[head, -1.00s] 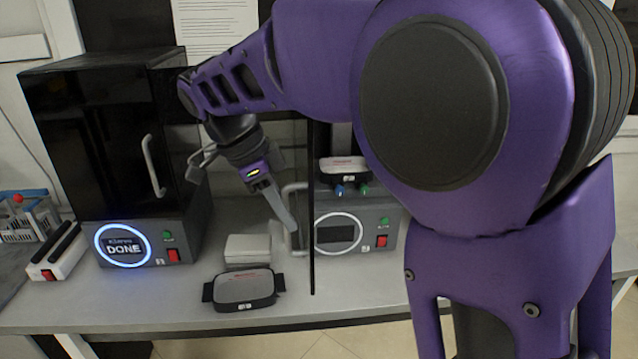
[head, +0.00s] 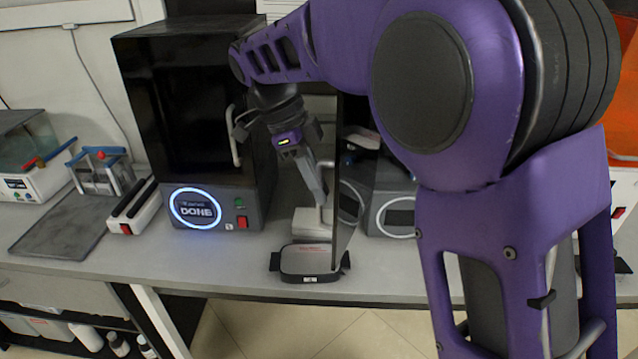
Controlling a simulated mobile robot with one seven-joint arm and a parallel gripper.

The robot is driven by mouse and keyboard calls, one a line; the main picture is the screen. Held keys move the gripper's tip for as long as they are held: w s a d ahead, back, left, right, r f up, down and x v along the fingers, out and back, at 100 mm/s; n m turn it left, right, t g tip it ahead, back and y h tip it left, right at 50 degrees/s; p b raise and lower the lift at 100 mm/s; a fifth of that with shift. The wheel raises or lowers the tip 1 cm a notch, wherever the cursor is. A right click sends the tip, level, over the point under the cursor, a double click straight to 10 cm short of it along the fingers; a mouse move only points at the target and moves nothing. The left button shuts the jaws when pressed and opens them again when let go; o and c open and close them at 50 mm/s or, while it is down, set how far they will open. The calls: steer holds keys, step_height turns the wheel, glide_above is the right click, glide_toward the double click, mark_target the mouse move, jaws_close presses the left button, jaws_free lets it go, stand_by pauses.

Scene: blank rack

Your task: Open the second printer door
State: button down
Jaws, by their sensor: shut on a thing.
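The second printer (head: 385,222) stands on the bench right of centre, partly hidden by my arm. Its dark door (head: 350,205) stands swung out from the body, seen nearly edge-on, with a ring reflected in its face. The pale door handle (head: 328,178) is on the door's left side. My gripper (head: 319,198) points down and is shut on this handle; the exact finger contact is small and hard to see. The first printer (head: 215,205), left, has its door closed and a lit blue ring reading DONE.
A dark lidded tray (head: 310,262) lies on the bench below the door, with a pale box (head: 308,222) behind it. A white block with dark bars (head: 134,207), a small rack (head: 102,170) and a dark mat (head: 85,222) are left. Bare bench (head: 190,262) lies in front of the first printer.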

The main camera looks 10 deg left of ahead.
stand_by(0.4)
steer(key=c, duration=0.9)
jaws_free()
steer(key=shift+w, duration=0.1)
steer(key=shift+r, duration=0.2)
